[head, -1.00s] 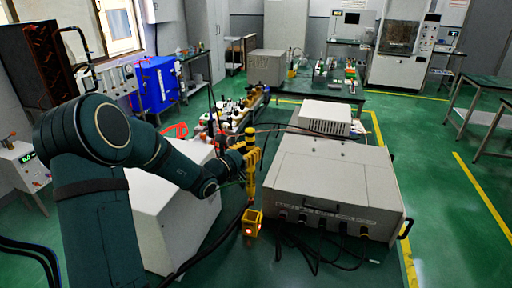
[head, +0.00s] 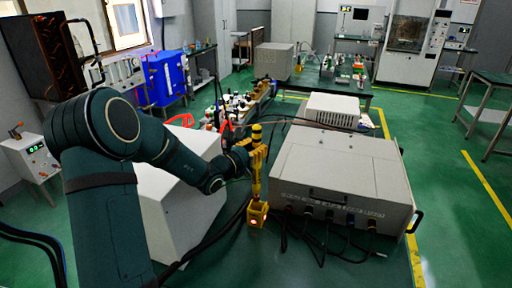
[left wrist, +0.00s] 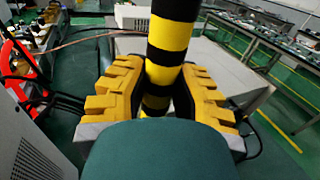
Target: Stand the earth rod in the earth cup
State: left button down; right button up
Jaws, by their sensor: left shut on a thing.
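The earth rod (head: 257,133), banded yellow and black at its top, stands about upright in my left gripper (head: 257,157). In the left wrist view the toothed yellow pads of the left gripper (left wrist: 158,97) close on the rod (left wrist: 172,40) from both sides. The yellow earth cup (head: 257,216), with a small glowing light on its front, is near the floor directly below the gripper. The rod's lower part reaches down to the cup's top in the head view. I cannot tell whether its tip is inside. My right gripper is not in view.
A large grey cabinet (head: 338,180) with dark cables at its front stands just right of the cup. A white box (head: 175,205) stands left, behind my left arm. A crowded bench (head: 240,103) lies beyond. Green floor is free at the right.

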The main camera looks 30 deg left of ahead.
pick_arm(q)
jog(key=b, duration=0.4)
send_over(254, 175)
jog(key=w, duration=0.1)
jog(key=shift+f, duration=2.25)
jog(key=shift+w+f+b, duration=0.1)
jog(key=shift+f+b, duration=1.55)
jog(key=shift+f, duration=0.6)
jog(key=shift+s+f+b, duration=0.2)
jog(key=shift+f+b, duration=0.2)
jog(key=shift+b, duration=0.1)
jog(key=c, duration=0.8)
grip_release()
jog(key=shift+s, duration=0.15)
